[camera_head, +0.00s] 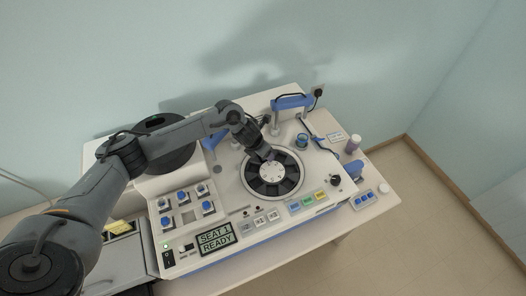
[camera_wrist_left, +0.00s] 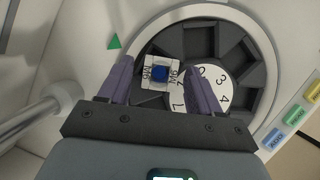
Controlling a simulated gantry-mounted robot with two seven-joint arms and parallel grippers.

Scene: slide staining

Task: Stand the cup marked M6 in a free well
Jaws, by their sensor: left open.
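A white cup with a blue top (camera_wrist_left: 160,73) sits at the upper left of the dark ring in the left wrist view. Its labels are rotated and appear to read M6. The dark carousel ring (camera_wrist_left: 198,38) has several wedge-shaped wells around a white numbered disc (camera_wrist_left: 212,88); several look empty. My left gripper (camera_wrist_left: 157,72) is open, its purple fingers on either side of the cup, with visible gaps. In the head view my left gripper (camera_head: 265,154) is over the carousel's upper left part and hides the cup. My right gripper is not in view.
Several blue-topped white cups (camera_head: 183,196) stand on the machine's left panel. A display (camera_head: 215,238) reads "SEAT 1 READY". Coloured buttons (camera_head: 308,201) line the front.

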